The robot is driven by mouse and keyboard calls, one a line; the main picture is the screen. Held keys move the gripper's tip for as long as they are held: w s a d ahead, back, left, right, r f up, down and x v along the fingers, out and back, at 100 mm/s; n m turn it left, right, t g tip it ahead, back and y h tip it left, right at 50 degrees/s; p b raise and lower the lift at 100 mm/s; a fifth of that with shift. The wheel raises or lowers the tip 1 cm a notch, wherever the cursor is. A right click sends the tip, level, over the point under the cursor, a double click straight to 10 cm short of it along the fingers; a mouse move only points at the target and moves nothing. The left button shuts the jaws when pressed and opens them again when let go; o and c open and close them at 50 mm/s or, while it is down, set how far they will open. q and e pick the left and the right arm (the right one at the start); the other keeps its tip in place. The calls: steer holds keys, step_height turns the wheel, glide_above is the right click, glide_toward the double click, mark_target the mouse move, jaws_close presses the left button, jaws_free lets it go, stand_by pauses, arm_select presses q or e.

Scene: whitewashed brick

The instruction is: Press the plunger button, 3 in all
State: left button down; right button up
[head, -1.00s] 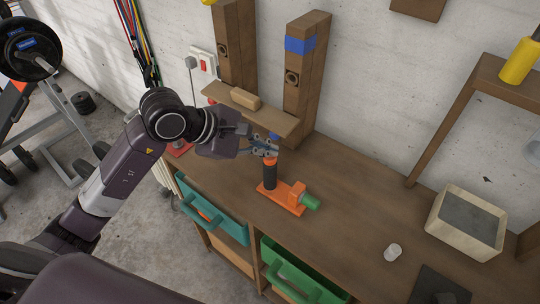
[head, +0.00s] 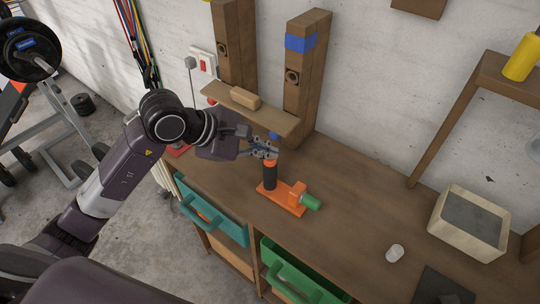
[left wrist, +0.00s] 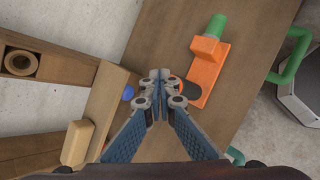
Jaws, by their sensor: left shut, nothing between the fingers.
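The plunger device (head: 296,196) stands on the wooden bench. It has an orange base, an upright black cylinder (head: 270,178) with an orange top (head: 270,162), and a green knob (head: 310,202) on an orange block. My left gripper (head: 268,152) is shut and empty, its fingertips just above the orange top. I cannot tell whether they touch it. In the left wrist view the shut fingertips (left wrist: 160,75) partly hide the black cylinder, and the orange base (left wrist: 208,75) shows beside them. My right gripper is not in view.
Behind the gripper, a wooden shelf (head: 225,95) with a small block joins two posts. A blue knob (head: 274,135) is close by. A white cup (head: 395,253) and a pale box (head: 440,220) stand to the right. Teal (head: 220,222) and green (head: 285,285) drawers are at the front.

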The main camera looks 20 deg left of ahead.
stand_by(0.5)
arm_select(q)
steer(key=shift+r+p, duration=0.45)
steer(key=shift+r, duration=0.5)
steer(key=shift+r+p, duration=1.35)
steer(key=shift+r, duration=1.2)
